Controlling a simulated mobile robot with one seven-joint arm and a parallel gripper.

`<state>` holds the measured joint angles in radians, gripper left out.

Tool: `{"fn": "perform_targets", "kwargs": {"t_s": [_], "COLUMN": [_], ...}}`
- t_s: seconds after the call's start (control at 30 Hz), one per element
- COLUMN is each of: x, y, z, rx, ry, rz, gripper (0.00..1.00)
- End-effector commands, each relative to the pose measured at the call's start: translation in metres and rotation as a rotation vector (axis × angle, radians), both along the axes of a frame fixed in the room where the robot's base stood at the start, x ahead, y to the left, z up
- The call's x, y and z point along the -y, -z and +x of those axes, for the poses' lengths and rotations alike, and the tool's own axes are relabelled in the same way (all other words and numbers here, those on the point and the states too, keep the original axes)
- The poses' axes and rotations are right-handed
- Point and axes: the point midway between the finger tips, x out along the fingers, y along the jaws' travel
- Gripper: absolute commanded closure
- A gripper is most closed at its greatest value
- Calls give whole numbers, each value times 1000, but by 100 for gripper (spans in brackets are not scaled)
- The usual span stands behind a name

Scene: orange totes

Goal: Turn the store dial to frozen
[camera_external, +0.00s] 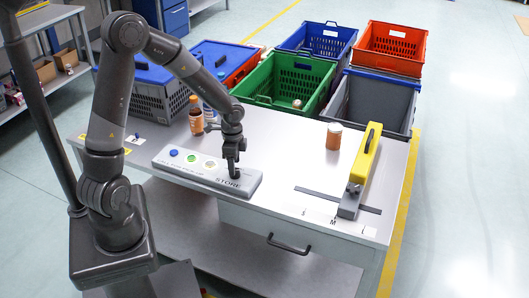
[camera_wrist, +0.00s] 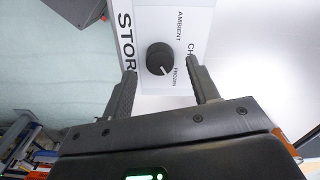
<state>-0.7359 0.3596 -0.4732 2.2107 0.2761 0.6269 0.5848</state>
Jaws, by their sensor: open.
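The store dial (camera_wrist: 160,58) is a round black knob with a white pointer mark, on a pale panel lettered STOR, AMBIENT, CH and FROZEN in the wrist view. The mark points down and slightly right, toward the FROZEN label (camera_wrist: 175,77). My gripper (camera_wrist: 161,68) is open, with one finger on each side of the knob and visible gaps between. In the external view my gripper (camera_external: 232,171) points down over the STORE end of the panel (camera_external: 187,172) and hides the dial there.
The panel also bears blue, green and pale round controls. A yellow-handled device (camera_external: 368,150) stands further right. Green (camera_external: 262,82), grey, blue and red totes are behind the table.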

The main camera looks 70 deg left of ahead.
Motion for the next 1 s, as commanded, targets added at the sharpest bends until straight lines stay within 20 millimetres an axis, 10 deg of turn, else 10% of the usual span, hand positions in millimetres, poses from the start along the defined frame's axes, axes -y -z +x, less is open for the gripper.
{"fn": "perform_targets", "kwargs": {"t_s": [0.57,1.0], "x": [0,0], "y": [25,25], "z": [0,0], "rx": [0,0], "ry": [2,2], "rz": [1,1], "gripper": [45,81]}}
